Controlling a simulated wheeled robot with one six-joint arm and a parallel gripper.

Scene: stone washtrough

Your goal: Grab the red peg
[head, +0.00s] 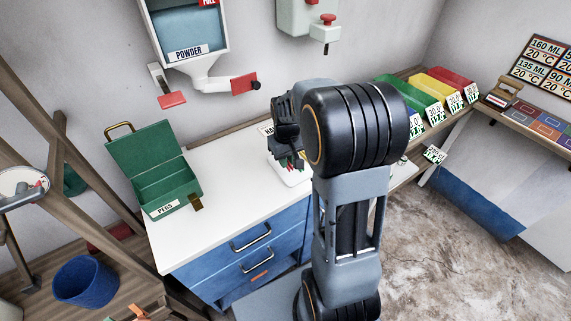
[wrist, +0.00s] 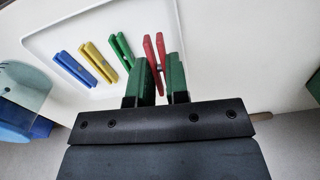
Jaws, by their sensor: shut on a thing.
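The red peg (wrist: 161,48) lies in the wrist view at the right end of a row of pegs on a white tray (wrist: 50,38). My gripper (wrist: 161,75) has its green-padded fingers on either side of the red peg's near end and is shut on it. The green peg (wrist: 122,47) is just left of it, close to my left finger. In the head view my gripper (head: 289,160) is low over the white tray (head: 290,178) on the counter, and my arm hides much of the tray; the red peg cannot be made out there.
A yellow peg (wrist: 97,61) and a blue peg (wrist: 74,68) lie further left on the tray. An open green box labelled PEGS (head: 165,190) stands on the white counter (head: 225,210), left of the tray. A powder dispenser (head: 190,50) hangs on the wall above.

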